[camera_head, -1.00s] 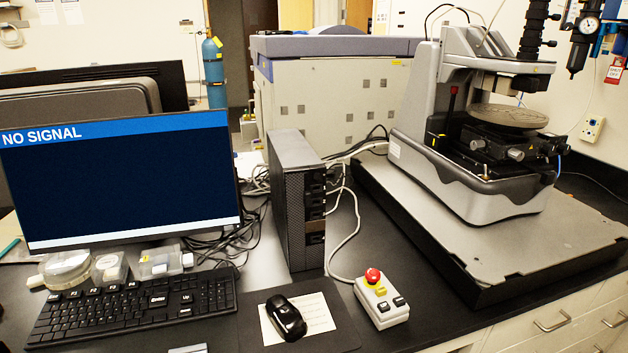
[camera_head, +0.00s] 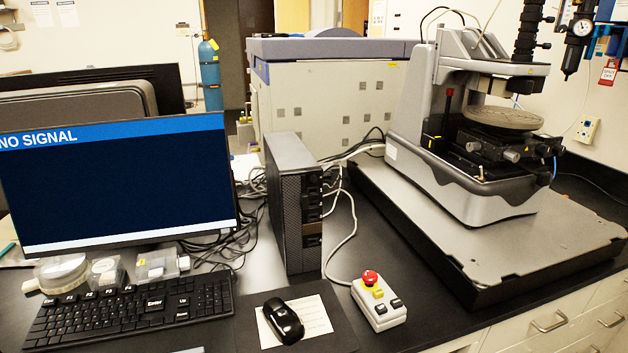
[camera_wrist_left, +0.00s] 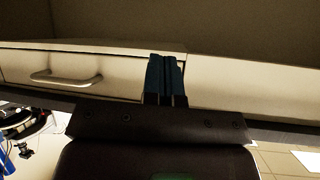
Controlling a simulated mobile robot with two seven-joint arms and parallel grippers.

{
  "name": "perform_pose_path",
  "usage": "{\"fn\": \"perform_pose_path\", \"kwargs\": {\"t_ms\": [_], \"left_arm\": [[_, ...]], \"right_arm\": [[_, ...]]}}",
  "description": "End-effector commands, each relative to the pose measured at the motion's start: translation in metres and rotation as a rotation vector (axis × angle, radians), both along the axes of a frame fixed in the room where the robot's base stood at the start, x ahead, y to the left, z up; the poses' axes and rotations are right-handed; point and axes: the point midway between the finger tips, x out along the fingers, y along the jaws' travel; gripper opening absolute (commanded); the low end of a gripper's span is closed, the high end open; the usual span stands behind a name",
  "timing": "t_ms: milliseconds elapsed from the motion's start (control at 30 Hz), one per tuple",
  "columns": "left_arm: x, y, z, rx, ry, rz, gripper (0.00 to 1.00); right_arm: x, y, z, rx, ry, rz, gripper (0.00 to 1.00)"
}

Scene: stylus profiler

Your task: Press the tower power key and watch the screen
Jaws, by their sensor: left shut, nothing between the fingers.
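The black computer tower (camera_head: 291,205) stands upright on the bench, right of the monitor, with its dark front side facing right. I cannot pick out its power key at this size. The monitor screen (camera_head: 120,190) is dark blue and reads "NO SIGNAL" in a bright blue band at the top. My left gripper (camera_wrist_left: 166,75) shows in the left wrist view with its blue fingers together and empty. It is in front of a pale drawer front, away from the tower. Neither gripper shows in the head view.
A control box (camera_head: 378,302) with a red knob sits right of the mouse (camera_head: 284,319). The keyboard (camera_head: 130,310) is in front of the monitor. The stylus profiler (camera_head: 480,150) stands on a grey slab at right. Cables run behind and beside the tower.

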Motion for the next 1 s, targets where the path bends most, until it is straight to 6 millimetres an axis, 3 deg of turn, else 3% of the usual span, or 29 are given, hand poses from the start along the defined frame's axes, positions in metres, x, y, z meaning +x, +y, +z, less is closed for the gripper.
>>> {"fn": "perform_pose_path", "kwargs": {"t_ms": [433,1000], "left_arm": [[0.0,0.0,-0.0001,0.0,0.0,0.0,0.0],[0.0001,0.0001,-0.0002,0.0,0.0,0.0,0.0]], "right_arm": [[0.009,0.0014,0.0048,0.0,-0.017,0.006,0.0],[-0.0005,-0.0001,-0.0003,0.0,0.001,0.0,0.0]]}}
